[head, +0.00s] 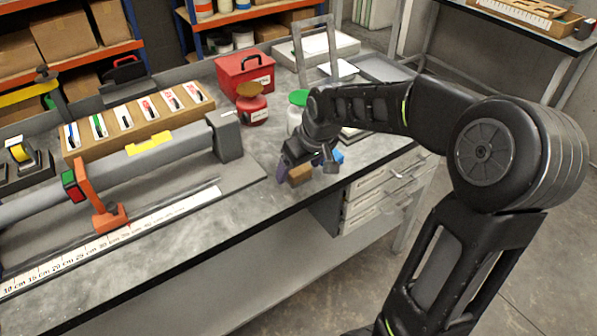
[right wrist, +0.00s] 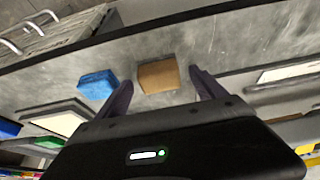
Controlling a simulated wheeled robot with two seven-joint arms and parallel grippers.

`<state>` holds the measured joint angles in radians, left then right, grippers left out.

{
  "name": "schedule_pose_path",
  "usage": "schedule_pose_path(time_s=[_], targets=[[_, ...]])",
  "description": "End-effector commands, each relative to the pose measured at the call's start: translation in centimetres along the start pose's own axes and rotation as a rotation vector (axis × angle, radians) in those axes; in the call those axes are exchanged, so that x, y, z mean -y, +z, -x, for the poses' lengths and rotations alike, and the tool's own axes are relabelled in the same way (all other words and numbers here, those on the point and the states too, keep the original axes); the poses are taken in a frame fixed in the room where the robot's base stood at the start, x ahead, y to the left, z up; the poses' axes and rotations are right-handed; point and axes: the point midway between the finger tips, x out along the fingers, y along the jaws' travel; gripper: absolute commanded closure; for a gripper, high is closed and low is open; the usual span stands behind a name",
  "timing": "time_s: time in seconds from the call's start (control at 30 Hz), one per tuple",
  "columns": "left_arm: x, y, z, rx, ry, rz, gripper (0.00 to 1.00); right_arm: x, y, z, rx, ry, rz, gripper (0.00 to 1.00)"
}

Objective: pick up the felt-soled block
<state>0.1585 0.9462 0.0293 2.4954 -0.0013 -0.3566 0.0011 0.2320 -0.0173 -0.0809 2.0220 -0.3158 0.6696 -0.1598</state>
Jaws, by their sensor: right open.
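A tan-brown block (head: 299,175), which looks like the felt-soled block, lies on the grey bench near its front edge. It also shows in the right wrist view (right wrist: 158,76), between and just beyond the two fingertips. Any felt underneath is hidden. My right gripper (head: 302,168) is open above the bench, with its fingers pointing down around the block. In the right wrist view my gripper (right wrist: 160,84) has one finger on each side of the block, with gaps visible. My left gripper is not in view.
A blue sponge-like block (right wrist: 97,84) lies close beside the tan block, just outside one finger. A red jar (head: 252,106), a red box (head: 245,72) and a clamp rail with a ruler (head: 150,227) stand further left. Drawers (head: 375,195) hang under the bench.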

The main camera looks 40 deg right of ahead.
Motion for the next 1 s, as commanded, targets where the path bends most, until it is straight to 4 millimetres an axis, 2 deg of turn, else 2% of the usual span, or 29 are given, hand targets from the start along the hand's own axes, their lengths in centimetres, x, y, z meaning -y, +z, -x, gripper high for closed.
schedule_pose_path(time_s=[0.13, 0.7, 1.0], targets=[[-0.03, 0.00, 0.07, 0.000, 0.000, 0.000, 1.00, 0.02, 0.04, -1.06, 0.001, 0.000, 0.000, 0.20], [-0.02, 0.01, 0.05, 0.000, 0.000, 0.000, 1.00, 0.02, 0.00, -1.03, -0.001, 0.000, 0.000, 0.20], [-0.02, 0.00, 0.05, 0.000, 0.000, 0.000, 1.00, 0.02, 0.00, -1.02, -0.001, 0.000, 0.000, 0.45]])
